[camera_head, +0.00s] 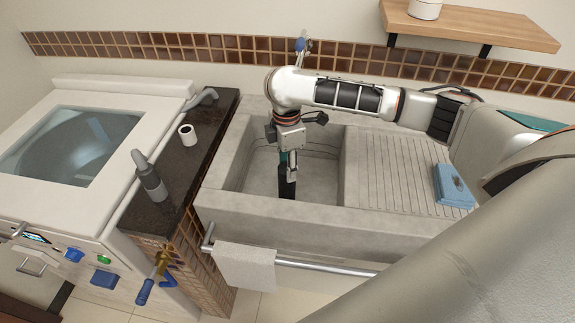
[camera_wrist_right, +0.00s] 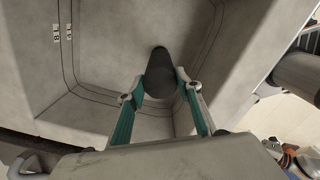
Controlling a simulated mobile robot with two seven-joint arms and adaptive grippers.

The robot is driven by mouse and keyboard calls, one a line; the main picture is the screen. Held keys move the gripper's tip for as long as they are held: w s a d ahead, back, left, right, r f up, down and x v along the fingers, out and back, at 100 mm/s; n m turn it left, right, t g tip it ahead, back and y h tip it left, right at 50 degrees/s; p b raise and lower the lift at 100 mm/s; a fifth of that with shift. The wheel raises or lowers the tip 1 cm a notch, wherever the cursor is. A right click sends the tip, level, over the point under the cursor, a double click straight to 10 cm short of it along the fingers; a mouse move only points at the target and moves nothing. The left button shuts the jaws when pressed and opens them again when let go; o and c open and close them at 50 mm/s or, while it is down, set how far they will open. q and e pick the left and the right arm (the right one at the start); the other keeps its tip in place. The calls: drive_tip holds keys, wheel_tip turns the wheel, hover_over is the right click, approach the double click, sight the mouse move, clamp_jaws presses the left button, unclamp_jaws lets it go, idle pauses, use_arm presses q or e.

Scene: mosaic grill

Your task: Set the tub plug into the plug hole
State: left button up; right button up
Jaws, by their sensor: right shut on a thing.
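My right gripper (camera_head: 289,163) reaches down into the basin of the grey stone sink (camera_head: 255,220). It is shut on a dark, tapered tub plug (camera_head: 287,183), which hangs below the fingers. In the right wrist view, the green-sided fingers (camera_wrist_right: 159,88) grip the plug (camera_wrist_right: 160,66) from both sides, with the basin walls and floor around it. I cannot tell whether the plug's lower end touches the basin floor. The plug hole does not show; it may be hidden behind the plug or gripper. My left gripper is not in view.
A ribbed drainboard with a blue block (camera_head: 453,186) lies right of the basin. A towel (camera_head: 245,266) hangs on a front rail. The dark counter at left holds a bottle (camera_head: 150,177) and a white roll (camera_head: 187,135). A faucet (camera_head: 302,45) stands behind the basin.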

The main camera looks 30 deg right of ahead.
drive_tip(key=shift+f, duration=1.15)
drive_tip(key=o, duration=1.5)
drive_tip(key=shift+r, duration=0.1)
wheel_tip(320, 180, up, 12)
drive_tip(key=shift+f, duration=0.1)
drive_tip(key=shift+a, duration=0.1)
